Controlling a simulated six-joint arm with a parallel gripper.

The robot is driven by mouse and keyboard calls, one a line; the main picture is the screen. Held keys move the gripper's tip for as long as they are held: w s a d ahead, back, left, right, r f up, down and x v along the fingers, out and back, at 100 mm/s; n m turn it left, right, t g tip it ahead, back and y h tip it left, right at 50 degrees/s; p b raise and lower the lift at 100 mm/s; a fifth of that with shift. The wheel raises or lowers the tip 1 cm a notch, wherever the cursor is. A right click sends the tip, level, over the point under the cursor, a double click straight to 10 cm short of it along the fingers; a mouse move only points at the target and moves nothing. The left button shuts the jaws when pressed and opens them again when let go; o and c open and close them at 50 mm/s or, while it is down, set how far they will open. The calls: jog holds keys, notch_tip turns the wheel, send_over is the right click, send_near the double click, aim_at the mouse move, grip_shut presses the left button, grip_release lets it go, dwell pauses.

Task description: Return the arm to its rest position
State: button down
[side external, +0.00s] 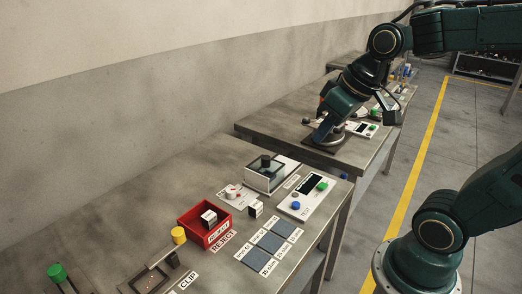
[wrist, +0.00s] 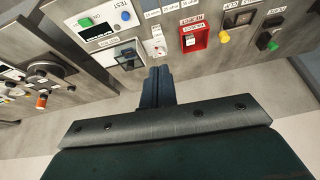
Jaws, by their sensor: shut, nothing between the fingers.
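My gripper (side external: 321,136) hangs at the end of my arm in the side external view, pointing down and left in front of the far table. In the wrist view my gripper (wrist: 157,70) shows its two dark blue fingers together with nothing between them. The fingertips look apart from the near bench's objects. I cannot tell how high the fingertips are above the far table, where a round metal part shows just behind them.
The near bench holds a red reject tray (side external: 193,226) with a small block, a clear-lidded box (side external: 271,175), a tester (side external: 302,200), a yellow knob (side external: 179,235) and a green knob (side external: 57,272). The far table (side external: 262,122) holds several parts. The floor beside the yellow line is clear.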

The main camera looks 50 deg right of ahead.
jog(key=s+a, duration=0.2)
jog(key=s, duration=0.5)
jog(key=shift+s, duration=0.25)
